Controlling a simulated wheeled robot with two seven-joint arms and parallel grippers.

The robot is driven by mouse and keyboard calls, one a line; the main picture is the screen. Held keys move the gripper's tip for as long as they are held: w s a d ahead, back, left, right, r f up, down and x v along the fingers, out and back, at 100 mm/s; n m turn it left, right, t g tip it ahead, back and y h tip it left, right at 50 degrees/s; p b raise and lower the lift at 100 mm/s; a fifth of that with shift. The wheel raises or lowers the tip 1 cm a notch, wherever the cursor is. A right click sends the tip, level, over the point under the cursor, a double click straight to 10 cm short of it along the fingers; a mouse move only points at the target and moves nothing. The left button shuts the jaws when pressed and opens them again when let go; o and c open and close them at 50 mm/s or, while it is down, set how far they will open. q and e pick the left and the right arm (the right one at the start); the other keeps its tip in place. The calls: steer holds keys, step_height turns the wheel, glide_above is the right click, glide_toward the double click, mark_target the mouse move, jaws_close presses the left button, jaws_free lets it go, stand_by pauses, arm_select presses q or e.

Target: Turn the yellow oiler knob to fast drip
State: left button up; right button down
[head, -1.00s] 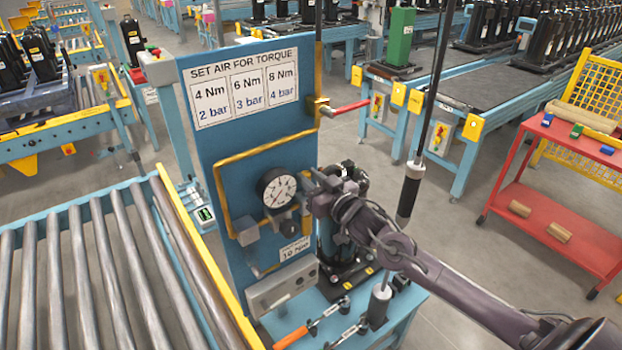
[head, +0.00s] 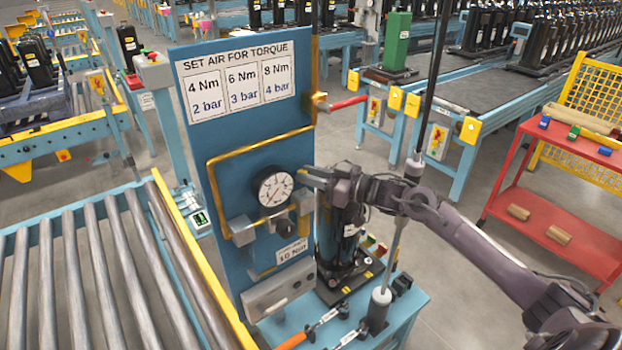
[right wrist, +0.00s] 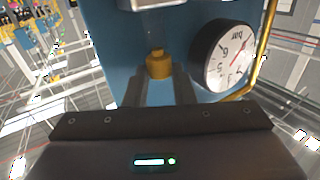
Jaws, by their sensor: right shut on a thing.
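The yellow oiler knob (right wrist: 159,64) is a small, dull yellow cap in front of the blue panel in the right wrist view. My right gripper (right wrist: 159,82) has its two dark fingers on either side of the knob and is shut on it. In the head view my right gripper (head: 303,179) reaches in from the right, just right of the round pressure gauge (head: 273,187), and I cannot make out the knob there. The gauge also shows right of the knob in the right wrist view (right wrist: 230,60). The knob's setting is not readable. My left gripper is not in view.
The blue panel (head: 222,150) carries a torque sign (head: 238,82) and yellow piping (head: 212,190). A black compressor (head: 338,240) stands below my right arm. A hanging tool rod (head: 433,90) passes close to that arm. A roller conveyor (head: 150,270) lies left, a red cart (head: 565,195) right.

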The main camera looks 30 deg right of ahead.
stand_by(0.3)
steer(key=c, duration=1.5)
jaws_free()
steer(key=b+v, duration=0.2)
steer(key=v, duration=0.5)
steer(key=shift+s+d, duration=0.25)
steer(key=shift+s, duration=0.05)
